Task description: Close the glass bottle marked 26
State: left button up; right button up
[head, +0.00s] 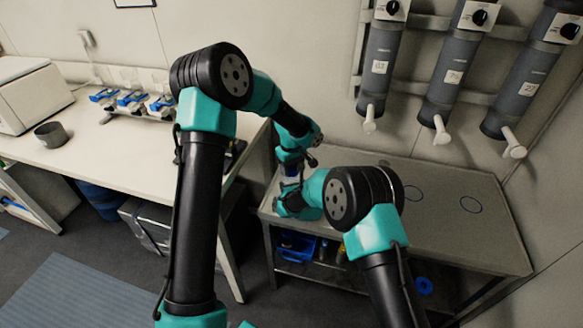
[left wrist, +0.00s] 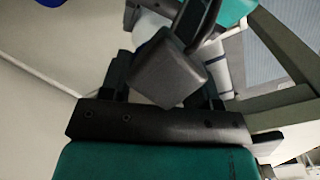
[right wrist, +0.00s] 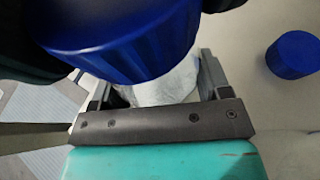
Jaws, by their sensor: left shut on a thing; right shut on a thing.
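In the right wrist view a large blue cap (right wrist: 125,50) fills the top, with dark parts of the left gripper beside it. Below it, pale glass of a bottle (right wrist: 168,85) shows between the fingers of my right gripper (right wrist: 155,90), which is shut on it. My left gripper (head: 292,160) is just above the right gripper (head: 290,200) over the left end of the grey table, shut on the cap. In the left wrist view a dark block hides what is between the left fingers (left wrist: 165,85). Whether the cap touches the bottle's neck is hidden.
A second blue cap-like cylinder (right wrist: 293,55) stands apart in the right wrist view. The grey table (head: 450,235) is mostly bare, with circle marks. Grey tubes (head: 450,70) with white spouts hang above it. A white bench (head: 90,150) with blue-topped items (head: 130,98) is at left.

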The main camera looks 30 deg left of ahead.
pick_arm(q)
jog(key=m, duration=0.2)
jog(key=shift+m, duration=0.4)
jog(key=o, duration=1)
jog(key=shift+r, duration=2.25)
jog(key=shift+c, duration=0.4)
